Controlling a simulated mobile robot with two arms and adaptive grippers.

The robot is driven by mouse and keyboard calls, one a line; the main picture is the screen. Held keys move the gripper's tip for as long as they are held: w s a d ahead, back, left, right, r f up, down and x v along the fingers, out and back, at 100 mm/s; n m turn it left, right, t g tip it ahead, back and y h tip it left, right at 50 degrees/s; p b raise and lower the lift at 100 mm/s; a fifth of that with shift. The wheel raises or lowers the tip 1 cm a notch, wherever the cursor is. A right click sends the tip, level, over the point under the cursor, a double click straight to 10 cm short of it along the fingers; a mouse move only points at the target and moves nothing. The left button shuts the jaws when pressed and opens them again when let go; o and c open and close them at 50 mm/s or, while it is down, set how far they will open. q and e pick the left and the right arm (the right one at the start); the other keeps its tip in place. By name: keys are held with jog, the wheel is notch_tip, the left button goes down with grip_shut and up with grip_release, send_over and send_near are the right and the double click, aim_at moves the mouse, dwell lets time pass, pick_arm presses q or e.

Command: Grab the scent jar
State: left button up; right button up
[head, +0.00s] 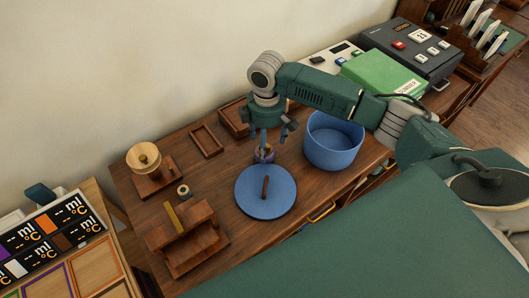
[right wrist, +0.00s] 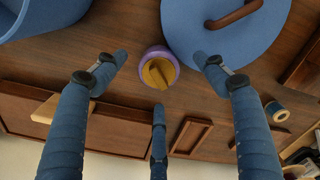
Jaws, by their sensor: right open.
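The scent jar is a small purple jar with a yellow-brown top (head: 264,154), standing upright on the wooden desk (head: 222,180) behind a round blue lid. In the right wrist view the jar (right wrist: 172,60) is seen from above, between the blue lid and a small wooden tray. My right gripper (head: 268,138) hangs down over the jar. Its blue fingers (right wrist: 160,76) are spread around the jar in the wrist picture and no contact shows. It is open and empty. The exact height gap is hard to judge. My left gripper is not in view.
The blue lid (head: 255,196) with a brown handle and a blue pot (head: 333,148) stand close to the jar. Small wooden trays (head: 206,141) lie behind. A wooden stand (head: 188,245), tape roll (head: 183,190) and bowl on a base (head: 144,158) are at left.

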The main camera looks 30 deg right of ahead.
jog(key=f, duration=0.4)
jog(key=shift+w+p, duration=0.3)
jog(key=shift+w, duration=0.1)
jog(key=shift+f, duration=0.1)
jog(key=shift+c, duration=0.8)
jog(key=c, duration=1.3)
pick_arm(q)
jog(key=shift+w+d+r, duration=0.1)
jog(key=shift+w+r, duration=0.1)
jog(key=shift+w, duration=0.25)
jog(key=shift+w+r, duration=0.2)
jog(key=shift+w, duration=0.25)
pick_arm(e)
jog(key=shift+c, duration=0.4)
